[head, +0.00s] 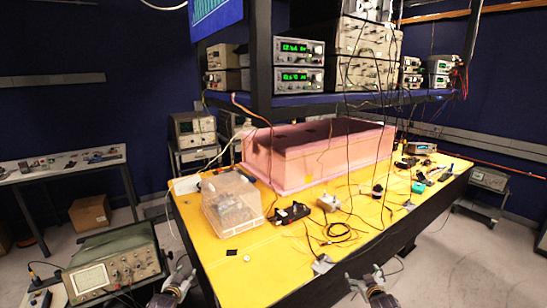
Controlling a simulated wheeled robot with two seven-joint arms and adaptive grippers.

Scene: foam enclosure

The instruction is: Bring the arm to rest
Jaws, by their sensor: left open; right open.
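My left gripper (176,277) shows at the bottom edge of the head view, low and in front of the yellow bench's left front corner. It is open, with nothing seen between its fingers. My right gripper (364,279) shows at the bottom edge, right of the middle, near the bench's front edge. It is open and empty. Both grippers are apart from each other. The rest of both arms is cut off by the bottom of the picture.
The yellow bench (222,270) holds a pink foam enclosure (272,170), a clear plastic box (231,202), cables and small devices. An oscilloscope (110,265) stands at the lower left. Instruments fill the shelf above. Open floor (450,260) lies at the right.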

